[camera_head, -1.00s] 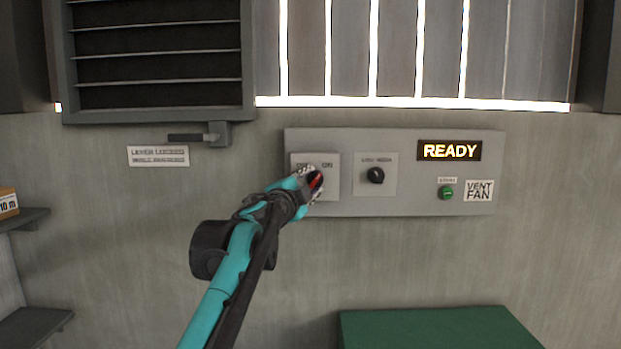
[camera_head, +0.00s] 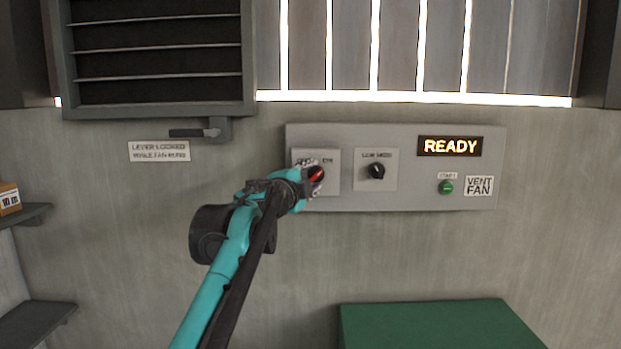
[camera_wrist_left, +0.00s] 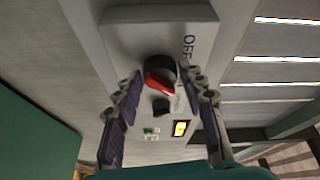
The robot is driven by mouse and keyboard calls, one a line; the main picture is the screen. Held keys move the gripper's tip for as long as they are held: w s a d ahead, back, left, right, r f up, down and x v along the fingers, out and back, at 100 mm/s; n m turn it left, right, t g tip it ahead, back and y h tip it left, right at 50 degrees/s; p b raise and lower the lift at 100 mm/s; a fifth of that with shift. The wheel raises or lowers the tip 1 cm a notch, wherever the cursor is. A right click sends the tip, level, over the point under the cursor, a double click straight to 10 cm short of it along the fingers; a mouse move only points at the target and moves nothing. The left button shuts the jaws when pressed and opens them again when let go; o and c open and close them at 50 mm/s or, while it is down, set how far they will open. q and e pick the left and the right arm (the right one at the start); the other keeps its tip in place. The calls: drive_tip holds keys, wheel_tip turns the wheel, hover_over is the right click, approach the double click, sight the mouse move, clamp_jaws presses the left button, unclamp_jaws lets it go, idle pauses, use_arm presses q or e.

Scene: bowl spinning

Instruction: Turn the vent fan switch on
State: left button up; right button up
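The vent fan switch is a black rotary knob with a red pointer (camera_head: 317,174) on a pale plate marked OFF and ON, at the left end of the grey control panel (camera_head: 400,197). In the left wrist view, the red knob (camera_wrist_left: 160,76) lies between and just beyond my fingertips. My left gripper (camera_head: 309,181) is at the switch and hides part of it in the head view. In the left wrist view, its two fingers (camera_wrist_left: 162,85) are spread with gaps on both sides of the knob, so it looks open. My right gripper is out of view.
A lever (camera_head: 200,132) sits at upper left. A green box (camera_head: 430,325) stands below.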

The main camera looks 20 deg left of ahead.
use_arm(q)
drive_tip(key=shift+o, duration=0.7)
drive_tip(key=s+a, duration=0.1)
drive_tip(key=s, duration=1.1)
drive_tip(key=shift+a, duration=0.1)
drive_tip(key=s+a+f+n+g+y+b, duration=0.1)
drive_tip(key=s+a+f+n+y+b, duration=0.15)
drive_tip(key=f+n+b, duration=0.85)
drive_tip(key=s+a+f+m+g+y+b, duration=0.15)
drive_tip(key=s+f+b, duration=0.35)
drive_tip(key=f, duration=1.5)
drive_tip(key=s+a+f+n+g+y+b, duration=0.2)
drive_tip(key=f+n+y+b, duration=0.15)
drive_tip(key=f+b, duration=0.85)
drive_tip(key=s+d+f+n+g+h+b, duration=0.1)
drive_tip(key=s+d+f+g+h+b, duration=0.1)
drive_tip(key=f, duration=1.3)
drive_tip(key=s+d+f+n+g+h+b, duration=0.1)
drive_tip(key=s+d+f+b, duration=0.4)
drive_tip(key=f, duration=0.9)
drive_tip(key=s+d+f+n+g+h+b, duration=0.2)
drive_tip(key=s+f+b, duration=0.4)
drive_tip(key=f, duration=0.9)
drive_tip(key=shift+s+d+f+g+h, duration=0.35)
drive_tip(key=shift+s+d+g, duration=0.4)
drive_tip(key=shift+s+d, duration=0.25)
